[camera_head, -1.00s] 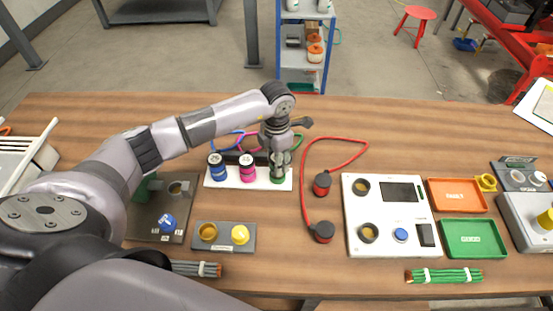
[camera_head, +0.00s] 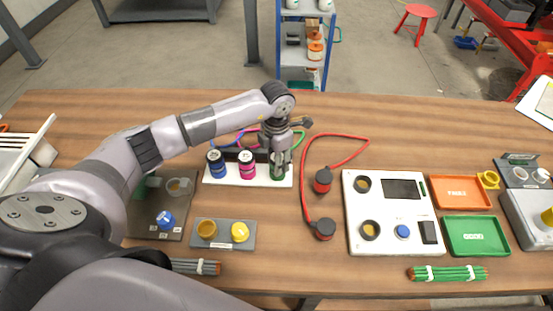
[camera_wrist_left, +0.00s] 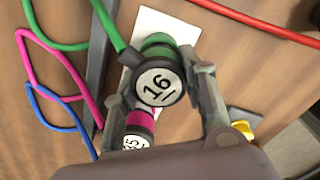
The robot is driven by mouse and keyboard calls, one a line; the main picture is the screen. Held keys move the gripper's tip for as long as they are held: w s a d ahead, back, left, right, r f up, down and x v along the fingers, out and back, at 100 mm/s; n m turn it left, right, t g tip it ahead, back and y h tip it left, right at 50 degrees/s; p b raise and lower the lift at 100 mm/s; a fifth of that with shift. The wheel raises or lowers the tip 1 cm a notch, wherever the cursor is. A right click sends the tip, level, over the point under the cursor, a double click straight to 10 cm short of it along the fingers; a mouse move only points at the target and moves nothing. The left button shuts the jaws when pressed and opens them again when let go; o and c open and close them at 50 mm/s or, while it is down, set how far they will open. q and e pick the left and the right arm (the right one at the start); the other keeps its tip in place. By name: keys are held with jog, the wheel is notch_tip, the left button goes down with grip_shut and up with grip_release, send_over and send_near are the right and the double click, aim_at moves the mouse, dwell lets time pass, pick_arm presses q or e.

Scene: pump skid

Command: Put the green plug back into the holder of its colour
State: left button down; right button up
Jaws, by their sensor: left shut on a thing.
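The green plug (camera_wrist_left: 160,84), with a white cap marked 16 and a green cable, is between the fingers of my left gripper (camera_wrist_left: 160,92), which is shut on it. In the head view my left gripper (camera_head: 277,162) points down over the right end of the white holder strip (camera_head: 222,180). The green plug (camera_head: 277,174) is mostly hidden there by the fingers. It stands at the green place of the strip; whether it is fully seated I cannot tell. My right gripper is not in view.
A blue plug (camera_head: 216,163) and a pink plug (camera_head: 247,165) stand on the strip to the left. A grey block with yellow parts (camera_head: 223,233) is in front.

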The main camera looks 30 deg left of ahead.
pick_arm(q)
jog(key=c, duration=0.9)
grip_release()
jog(key=shift+r, duration=0.25)
notch_tip(320, 180, up, 12)
jog(key=shift+f, duration=0.2)
